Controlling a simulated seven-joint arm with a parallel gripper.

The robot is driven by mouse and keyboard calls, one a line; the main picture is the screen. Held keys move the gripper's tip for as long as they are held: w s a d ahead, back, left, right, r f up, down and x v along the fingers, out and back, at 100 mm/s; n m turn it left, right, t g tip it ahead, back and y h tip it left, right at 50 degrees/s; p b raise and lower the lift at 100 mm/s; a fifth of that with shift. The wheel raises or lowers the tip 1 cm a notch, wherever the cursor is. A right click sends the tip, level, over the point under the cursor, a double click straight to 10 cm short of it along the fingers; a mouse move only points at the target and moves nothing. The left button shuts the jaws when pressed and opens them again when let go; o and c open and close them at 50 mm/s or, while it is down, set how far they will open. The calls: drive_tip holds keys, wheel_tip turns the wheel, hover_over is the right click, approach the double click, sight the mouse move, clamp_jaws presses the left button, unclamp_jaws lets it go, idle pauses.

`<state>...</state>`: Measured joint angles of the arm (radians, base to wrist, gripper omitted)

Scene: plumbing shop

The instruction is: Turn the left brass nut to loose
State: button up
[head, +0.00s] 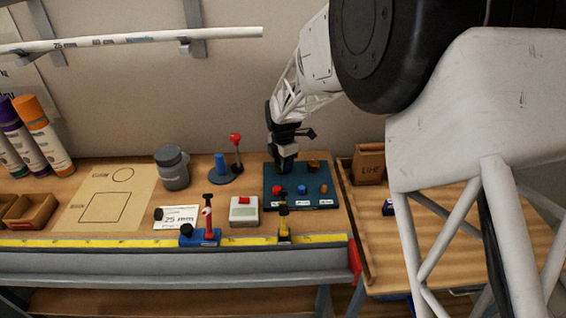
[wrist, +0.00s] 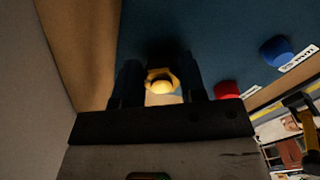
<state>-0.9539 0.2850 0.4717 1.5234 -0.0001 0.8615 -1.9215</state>
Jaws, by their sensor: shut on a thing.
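The left brass nut (wrist: 160,84) shows in the wrist view as a yellow faceted nut with a round top, on the dark blue board (wrist: 225,30). My gripper (wrist: 159,75) is shut on it, with one dark finger on each side. In the head view my gripper (head: 285,168) points down at the back left of the board (head: 328,204) and hides this nut. A second brass nut (head: 314,163) stands at the back right of the board. The held nut's turn position cannot be told.
A red knob (head: 279,190), a blue knob (head: 301,189) and a small brass piece (head: 323,188) stand in front with white labels. A red-topped lever (head: 236,146) is left of the board. A yellow-handled tool (head: 283,222) stands in front.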

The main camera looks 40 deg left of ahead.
idle(0.3)
drive_tip(key=o, duration=0.9)
drive_tip(key=shift+r, duration=0.1)
drive_tip(key=shift+r, duration=3.8)
drive_tip(key=shift+r, duration=0.1)
